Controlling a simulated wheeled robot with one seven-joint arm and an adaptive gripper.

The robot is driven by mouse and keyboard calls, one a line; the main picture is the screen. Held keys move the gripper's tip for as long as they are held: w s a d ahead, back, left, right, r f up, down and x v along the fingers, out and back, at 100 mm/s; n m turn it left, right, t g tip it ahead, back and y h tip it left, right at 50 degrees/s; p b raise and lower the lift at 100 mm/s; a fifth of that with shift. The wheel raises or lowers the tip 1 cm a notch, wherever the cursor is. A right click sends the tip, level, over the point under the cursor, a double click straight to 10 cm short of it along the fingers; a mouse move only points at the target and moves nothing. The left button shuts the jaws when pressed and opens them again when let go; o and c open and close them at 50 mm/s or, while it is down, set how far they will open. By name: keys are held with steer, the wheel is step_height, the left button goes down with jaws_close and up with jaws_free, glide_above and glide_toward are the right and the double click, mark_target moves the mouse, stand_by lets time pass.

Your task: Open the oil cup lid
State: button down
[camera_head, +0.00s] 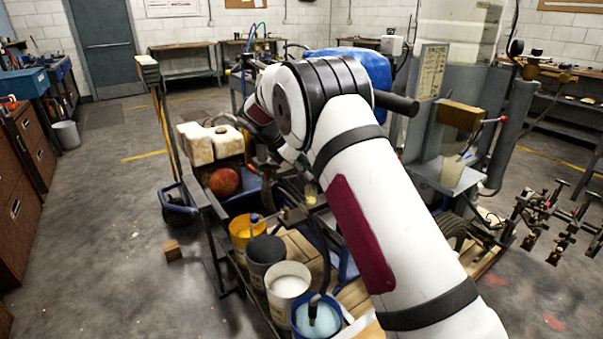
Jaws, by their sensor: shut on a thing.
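My gripper (304,174) is small and mostly hidden behind my own white arm, near the middle of the picture. It points down toward a small pale yellow cup (310,195), which looks like the oil cup, on the striper machine. The gripper is shut on the oil cup lid at the cup's top. The fingers and the lid are too small and too covered to make out clearly, and I cannot tell the lid's angle.
The machine's cart carries a yellow bucket (246,231), a dark bucket (266,252), a white bucket (287,284) and a blue bucket (316,318). A reddish ball (224,182) and whitish jugs (207,143) sit to the left. Open floor lies at the left.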

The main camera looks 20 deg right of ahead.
steer(key=shift+w+d+r+g+y, duration=0.2)
steer(key=shift+d+r+g+y, duration=0.25)
steer(key=shift+y, duration=0.35)
steer(key=shift+d+f, duration=0.1)
steer(key=c, duration=1.4)
jaws_free()
steer(key=shift+c, duration=0.2)
steer(key=v, duration=1.2)
steer(key=shift+s+d, duration=0.1)
steer(key=shift+s, duration=0.1)
